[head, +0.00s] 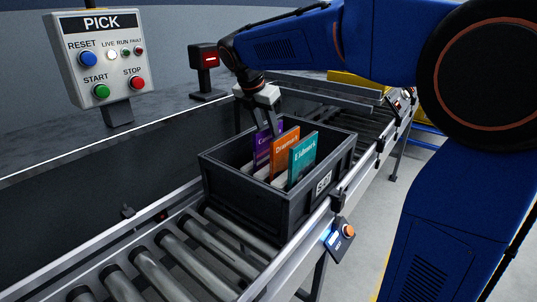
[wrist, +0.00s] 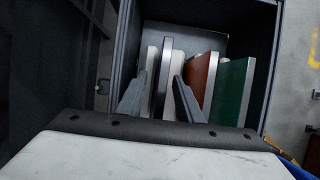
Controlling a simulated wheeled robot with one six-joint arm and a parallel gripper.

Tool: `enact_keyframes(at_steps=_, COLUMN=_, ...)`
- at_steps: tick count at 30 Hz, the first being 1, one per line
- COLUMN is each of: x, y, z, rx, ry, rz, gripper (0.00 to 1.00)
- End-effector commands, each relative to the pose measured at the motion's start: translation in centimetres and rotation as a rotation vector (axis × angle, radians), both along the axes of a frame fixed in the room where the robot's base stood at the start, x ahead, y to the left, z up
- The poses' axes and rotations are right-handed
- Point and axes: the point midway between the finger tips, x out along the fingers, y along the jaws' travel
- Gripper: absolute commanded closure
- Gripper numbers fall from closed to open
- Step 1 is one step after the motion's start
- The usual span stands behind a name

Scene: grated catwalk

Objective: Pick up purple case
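The purple case (head: 261,151) stands upright in a dark grey tote, leftmost of the coloured cases in the head view. An orange case (head: 284,152) and a teal case (head: 302,158) stand to its right. My gripper (head: 272,131) points down into the tote at the purple case's top. In the wrist view my gripper (wrist: 160,82) has its two fingers apart, with a thin dark case (wrist: 163,76) seen edge-on between them and gaps at its sides. Its purple face is not visible there. The orange case (wrist: 201,76) and the green-teal case (wrist: 233,92) are right of the fingers.
The tote (head: 245,198) sits on a roller conveyor (head: 175,256) with metal side rails. A control box marked PICK (head: 100,58) stands at the left. A small button unit (head: 340,238) is on the near rail. The tote walls are close around the cases.

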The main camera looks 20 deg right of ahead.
Motion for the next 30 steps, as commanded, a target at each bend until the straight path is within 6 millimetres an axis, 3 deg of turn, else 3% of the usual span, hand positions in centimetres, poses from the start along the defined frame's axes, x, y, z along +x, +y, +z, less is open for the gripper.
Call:
enact_keyframes(at_steps=12, x=0.8, y=-1.6, z=-4.4, rx=0.000, ry=0.002, rz=-0.001, gripper=0.67)
enact_keyframes(at_steps=30, x=0.8, y=-1.7, z=-4.7, rx=-0.001, ry=0.001, rz=0.000, gripper=0.67)
